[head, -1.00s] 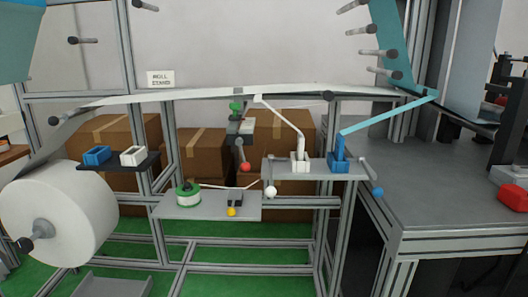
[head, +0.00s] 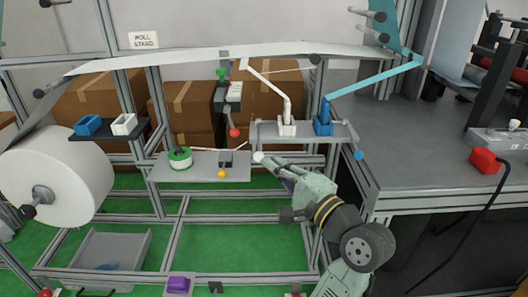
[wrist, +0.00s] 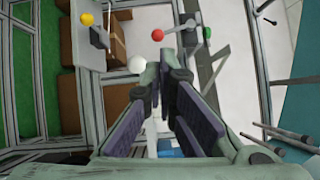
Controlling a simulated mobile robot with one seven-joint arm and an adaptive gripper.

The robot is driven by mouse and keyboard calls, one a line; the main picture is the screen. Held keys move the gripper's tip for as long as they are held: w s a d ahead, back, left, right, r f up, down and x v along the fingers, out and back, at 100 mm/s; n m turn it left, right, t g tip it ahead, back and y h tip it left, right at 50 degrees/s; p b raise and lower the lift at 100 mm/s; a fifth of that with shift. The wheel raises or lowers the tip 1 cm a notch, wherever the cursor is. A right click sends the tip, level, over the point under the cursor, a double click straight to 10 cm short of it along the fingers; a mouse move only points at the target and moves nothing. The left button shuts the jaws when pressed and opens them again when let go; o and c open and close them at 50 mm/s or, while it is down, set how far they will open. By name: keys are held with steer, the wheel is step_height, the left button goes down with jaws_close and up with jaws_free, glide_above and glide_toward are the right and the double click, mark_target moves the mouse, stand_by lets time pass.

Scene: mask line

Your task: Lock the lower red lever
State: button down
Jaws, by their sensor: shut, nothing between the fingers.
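A lever with a red ball knob (head: 235,132) hangs below a small bracket at the middle of the frame; the red ball also shows in the wrist view (wrist: 157,34), ahead of my fingertips. At the bottom edge of the head view are two other red knobs, one at the left (head: 45,293) and one nearer the middle (head: 294,295), both cut off. I cannot tell their lever positions. My gripper (head: 272,162) is shut and empty, close to the white ball knob (head: 258,157). In the wrist view the white ball (wrist: 137,64) is just left of my fingertips (wrist: 164,68).
A yellow knob (head: 222,174) and green spool (head: 180,158) sit on the grey shelf (head: 205,170). White (head: 287,127) and blue (head: 323,123) holders stand right of it. A purple block (head: 178,285) is low in front. Frame bars cross the green floor below.

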mark_target(235, 136)
steer(key=p+x, duration=0.2)
steer(key=x, duration=1)
steer(key=shift+w+a, duration=0.15)
steer(key=shift+w, duration=0.05)
steer(key=shift+a+f+m, duration=0.35)
steer(key=shift+m, duration=0.15)
steer(key=shift+a+t, duration=0.3)
steer(key=shift+a, duration=0.2)
steer(key=shift+s+d+f, duration=0.1)
